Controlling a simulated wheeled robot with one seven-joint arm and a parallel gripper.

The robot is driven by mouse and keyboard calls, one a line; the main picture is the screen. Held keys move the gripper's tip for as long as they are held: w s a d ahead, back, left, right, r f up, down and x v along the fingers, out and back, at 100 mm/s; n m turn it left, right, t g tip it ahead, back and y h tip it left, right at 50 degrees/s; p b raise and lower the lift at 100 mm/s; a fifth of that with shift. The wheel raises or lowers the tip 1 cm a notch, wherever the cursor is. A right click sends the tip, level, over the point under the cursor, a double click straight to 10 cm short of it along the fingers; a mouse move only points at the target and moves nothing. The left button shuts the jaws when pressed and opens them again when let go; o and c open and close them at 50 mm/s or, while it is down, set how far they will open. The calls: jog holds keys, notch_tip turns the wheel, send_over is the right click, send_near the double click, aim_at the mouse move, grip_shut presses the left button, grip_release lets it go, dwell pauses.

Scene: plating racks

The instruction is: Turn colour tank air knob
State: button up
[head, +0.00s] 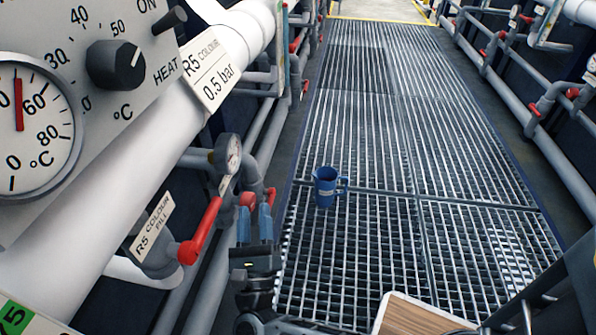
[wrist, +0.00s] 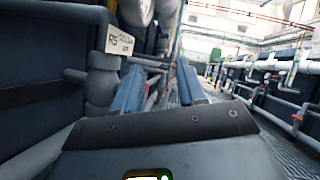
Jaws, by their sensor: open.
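A plate reading "R5 COLOUR 0.5 bar" (head: 208,76) hangs on the thick white pipe at upper left in the head view. Below it is a small round pressure gauge (head: 232,155) on grey pipework. A small red knob (head: 248,200) shows just below the gauge, partly hidden by my gripper; I cannot tell for sure that it is the colour tank air knob. My gripper (head: 254,218) is open, its blue fingers pointing up close to this red part, with nothing seen between them. The wrist view shows the open fingers (wrist: 158,80) too, beside a tilted R5 label (wrist: 119,41).
A red-handled valve (head: 203,230) labelled "R5 COLOUR FILL" stands left of my gripper. A heat panel with a black dial (head: 115,65) and a thermometer (head: 35,125) fills the upper left. A blue mug (head: 325,187) stands on the grating walkway (head: 380,110), otherwise mostly clear.

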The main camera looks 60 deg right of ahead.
jog(key=s+a+r+n+t+y+p, duration=0.1)
jog(key=s+r+n+t+y+p, duration=0.3)
jog(key=r+n, duration=0.5)
jog(key=s+a+r+n+t+y+p, duration=0.2)
jog(key=s+r+n+t+y+p, duration=0.1)
jog(key=s+r+n+y+p, duration=0.3)
notch_tip(320, 180, up, 3)
jog(key=s+n+p, duration=0.2)
jog(key=n+p, duration=0.2)
jog(key=shift+a+t+y+p, duration=0.25)
jog(key=shift+t+y+p, duration=0.05)
jog(key=shift+t+p, duration=0.1)
jog(key=shift+n, duration=0.3)
jog(key=s+a+r+n+g+y, duration=0.4)
jog(key=s+n, duration=0.4)
jog(key=n, duration=0.4)
jog(key=s+a+r+n+g+y, duration=0.1)
jog(key=s+a+r+n+y, duration=0.5)
jog(key=n, duration=0.5)
notch_tip(320, 180, up, 11)
jog(key=s+d+h+p, duration=0.1)
jog(key=d+p, duration=0.1)
jog(key=p, duration=1)
jog(key=shift+d, duration=0.25)
jog(key=shift+f, duration=0.1)
